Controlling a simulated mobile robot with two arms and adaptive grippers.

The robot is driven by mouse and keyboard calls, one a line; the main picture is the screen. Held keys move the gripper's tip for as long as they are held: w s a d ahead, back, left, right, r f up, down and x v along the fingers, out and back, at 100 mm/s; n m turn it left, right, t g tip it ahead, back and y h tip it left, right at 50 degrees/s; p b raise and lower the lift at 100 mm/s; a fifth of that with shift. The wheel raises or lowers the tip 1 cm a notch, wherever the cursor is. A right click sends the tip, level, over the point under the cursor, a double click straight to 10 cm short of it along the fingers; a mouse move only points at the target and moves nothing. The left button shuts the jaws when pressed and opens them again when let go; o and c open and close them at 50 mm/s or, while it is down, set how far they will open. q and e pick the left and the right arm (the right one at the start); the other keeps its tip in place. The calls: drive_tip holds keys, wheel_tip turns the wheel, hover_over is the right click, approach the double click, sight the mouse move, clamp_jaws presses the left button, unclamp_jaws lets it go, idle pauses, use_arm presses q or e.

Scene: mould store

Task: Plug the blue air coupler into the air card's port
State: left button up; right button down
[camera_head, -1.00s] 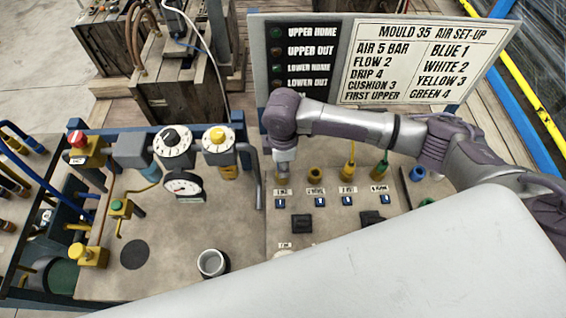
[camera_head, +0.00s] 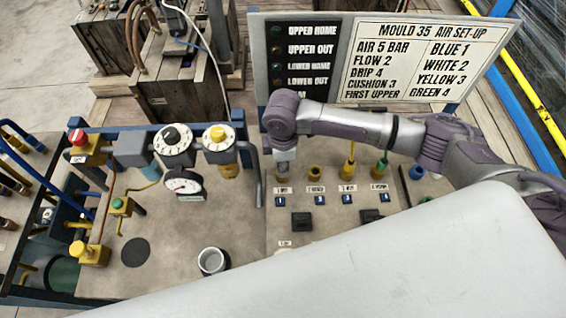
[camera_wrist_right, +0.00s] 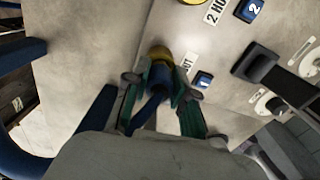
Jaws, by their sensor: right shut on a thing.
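The air card (camera_head: 428,62) stands at the back right and reads "BLUE 1", "WHITE 2", "YELLOW 3", "GREEN 4". My right gripper (camera_head: 284,170) points down over the port labelled 1 on the bench panel. In the wrist view my right gripper (camera_wrist_right: 162,88) is shut on the blue air coupler (camera_wrist_right: 158,77), with its blue hose trailing back. The yellow port 1 (camera_wrist_right: 160,53) shows directly beyond the coupler, beside the blue "1" tag (camera_wrist_right: 203,79). They look in line and touching or nearly so; I cannot tell how deep the coupler sits. My left gripper is out of view.
Port 2 (camera_head: 315,173) is empty. A yellow hose (camera_head: 350,155) rises from port 3 and a green coupler (camera_head: 382,165) is at port 4. Dials (camera_head: 173,138), a gauge (camera_head: 184,182) and a metal cup (camera_head: 213,261) are on the left. Pale bench lies clear between.

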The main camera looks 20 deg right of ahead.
drive_tip(key=shift+f, duration=0.25)
drive_tip(key=shift+c, duration=2.4)
unclamp_jaws()
wheel_tip(320, 180, up, 5)
drive_tip(key=p, duration=0.5)
drive_tip(key=shift+r+p, duration=0.1)
drive_tip(key=shift+p, duration=0.25)
drive_tip(key=shift+r, duration=1.2)
